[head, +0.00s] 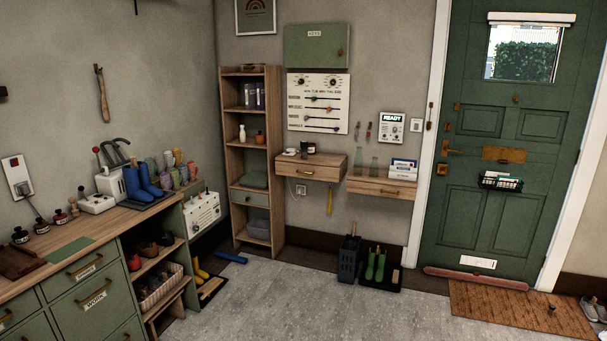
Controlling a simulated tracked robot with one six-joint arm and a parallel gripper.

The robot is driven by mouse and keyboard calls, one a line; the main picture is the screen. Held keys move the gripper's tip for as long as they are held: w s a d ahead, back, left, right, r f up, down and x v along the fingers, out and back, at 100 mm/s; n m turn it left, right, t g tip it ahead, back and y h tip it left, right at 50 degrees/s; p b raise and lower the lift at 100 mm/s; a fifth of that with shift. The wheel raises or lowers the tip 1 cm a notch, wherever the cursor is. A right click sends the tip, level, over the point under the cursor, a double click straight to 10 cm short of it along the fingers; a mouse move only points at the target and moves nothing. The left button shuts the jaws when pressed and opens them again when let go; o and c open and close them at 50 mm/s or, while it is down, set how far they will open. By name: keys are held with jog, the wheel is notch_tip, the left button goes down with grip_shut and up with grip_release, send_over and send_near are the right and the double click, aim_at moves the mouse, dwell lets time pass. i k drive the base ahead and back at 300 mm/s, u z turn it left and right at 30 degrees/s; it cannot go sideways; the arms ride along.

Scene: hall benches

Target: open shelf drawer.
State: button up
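A tall narrow wooden shelf unit (227,140) stands in the corner, and a grey-green drawer (250,198) with a small knob sits in its lower part, looking shut. To its right, a wooden wall shelf with a drawer front (308,172) and a brass handle hangs on the wall, looking shut. A second, lower wall shelf with a drawer front (380,188) and handle hangs right of it, also looking shut. I cannot tell which drawer is meant. My gripper is not in view.
A wooden bench (120,212) with green drawers runs along the left. Yellow boots (201,270) and a blue object (231,257) lie near the shelf's foot. An umbrella stand (347,262) and green boots (376,264) stand below the wall shelves. The grey floor (300,306) in front is open.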

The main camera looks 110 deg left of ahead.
aim_at(328, 173)
jog(key=u, duration=3.5)
jog(key=i, duration=1.2)
jog(key=z, duration=0.2)
